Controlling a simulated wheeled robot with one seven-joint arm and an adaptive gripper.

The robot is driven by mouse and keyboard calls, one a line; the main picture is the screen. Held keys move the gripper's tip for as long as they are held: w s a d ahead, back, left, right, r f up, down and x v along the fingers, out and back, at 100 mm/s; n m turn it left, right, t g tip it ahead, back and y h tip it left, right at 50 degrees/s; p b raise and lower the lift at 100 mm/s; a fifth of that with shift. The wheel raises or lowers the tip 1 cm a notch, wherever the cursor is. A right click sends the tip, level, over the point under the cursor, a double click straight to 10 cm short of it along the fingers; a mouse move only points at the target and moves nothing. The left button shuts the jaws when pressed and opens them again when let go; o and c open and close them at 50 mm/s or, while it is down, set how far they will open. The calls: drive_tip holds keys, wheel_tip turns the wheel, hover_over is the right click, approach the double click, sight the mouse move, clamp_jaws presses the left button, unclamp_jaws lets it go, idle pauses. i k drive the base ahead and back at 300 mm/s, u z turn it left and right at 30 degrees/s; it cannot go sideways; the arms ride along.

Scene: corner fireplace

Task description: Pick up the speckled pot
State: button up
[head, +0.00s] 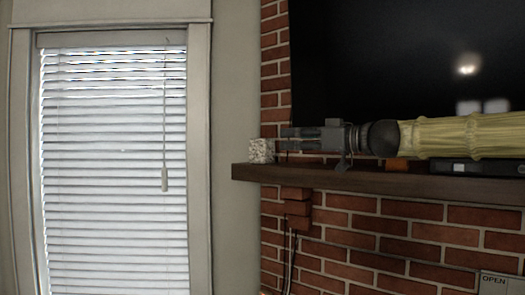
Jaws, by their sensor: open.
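The speckled pot (261,151) is a small white and grey speckled block-like pot. It stands upright near the left end of the dark wooden mantel (400,184). My gripper (284,140) reaches in from the right, above the mantel, with its fingers pointing left at the pot. The jaws are open and nothing shows between them. The fingertips are very close to the pot's right side, and the lower finger seems to overlap its right edge. I cannot tell whether they touch.
A large dark screen (400,60) hangs behind my arm. An orange object (396,164) and a black box (475,168) sit on the mantel below my arm. The red brick wall (345,220) is below. Left are a bare wall and a window with blinds (110,160).

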sight(261, 151)
drive_tip(key=i, duration=1.1)
drive_tip(key=u, duration=0.05)
